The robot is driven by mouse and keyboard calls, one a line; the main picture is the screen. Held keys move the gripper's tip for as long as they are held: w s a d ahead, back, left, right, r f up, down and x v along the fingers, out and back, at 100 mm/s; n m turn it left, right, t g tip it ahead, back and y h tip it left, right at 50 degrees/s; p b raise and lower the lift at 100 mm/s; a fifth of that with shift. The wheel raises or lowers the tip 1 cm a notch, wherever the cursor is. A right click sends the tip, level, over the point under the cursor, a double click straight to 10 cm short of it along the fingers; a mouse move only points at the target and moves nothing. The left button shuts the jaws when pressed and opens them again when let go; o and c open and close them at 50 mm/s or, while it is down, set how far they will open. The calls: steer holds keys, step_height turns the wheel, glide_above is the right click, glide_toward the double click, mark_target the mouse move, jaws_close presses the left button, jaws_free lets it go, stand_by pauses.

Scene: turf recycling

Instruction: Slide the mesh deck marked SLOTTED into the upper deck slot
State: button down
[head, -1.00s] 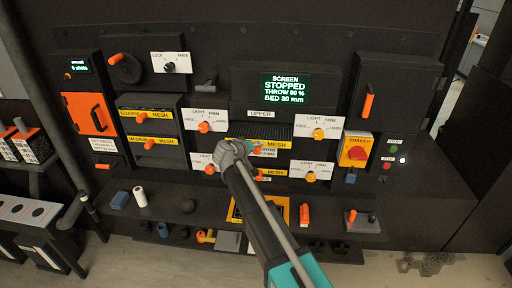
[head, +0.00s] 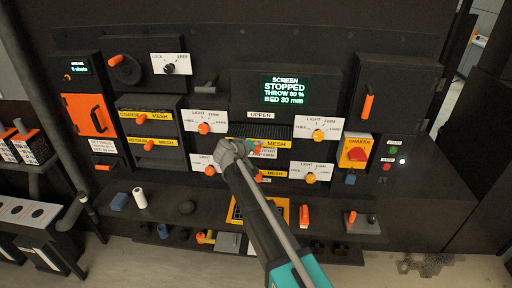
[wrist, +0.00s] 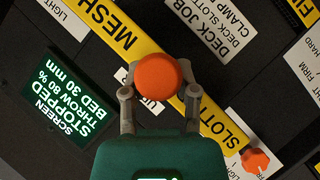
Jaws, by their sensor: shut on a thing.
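The SLOTTED mesh deck (head: 277,145) has a yellow front strip and an orange round knob (wrist: 157,75). Its strip reads MESH and SLOTT in the wrist view (wrist: 205,115), with the rest hidden. My gripper (head: 246,149) is shut on this knob, one finger on each side. The deck front is just below the UPPER sign (head: 261,115), at the upper slot of the screen. The arm and gripper cover its left part in the head view. How deep the deck sits in the slot cannot be told.
LIGHT/FIRM clamp dials flank the slot, left (head: 204,128) and right (head: 318,134). Another yellow-fronted mesh (head: 274,173) sits below. The display (head: 285,88) reads STOPPED. Coarse (head: 141,115) and medium (head: 149,143) decks are in a rack at left. A shelf with loose items runs below.

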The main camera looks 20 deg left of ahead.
mark_target(259, 132)
steer(key=shift+w+a, duration=0.35)
steer(key=shift+w, duration=1.2)
steer(key=shift+w+a, duration=0.4)
steer(key=shift+w, duration=1.1)
steer(key=shift+w+a, duration=0.35)
steer(key=shift+w, duration=1.2)
stand_by(1.5)
steer(key=shift+c, duration=1.5)
jaws_free()
steer(key=shift+s, duration=0.2)
steer(key=shift+s+d, duration=0.4)
steer(key=shift+s, duration=1.3)
steer(key=shift+s+d, duration=0.45)
steer(key=shift+s, duration=1.2)
steer(key=shift+s+d, duration=0.4)
steer(key=shift+s, duration=1.3)
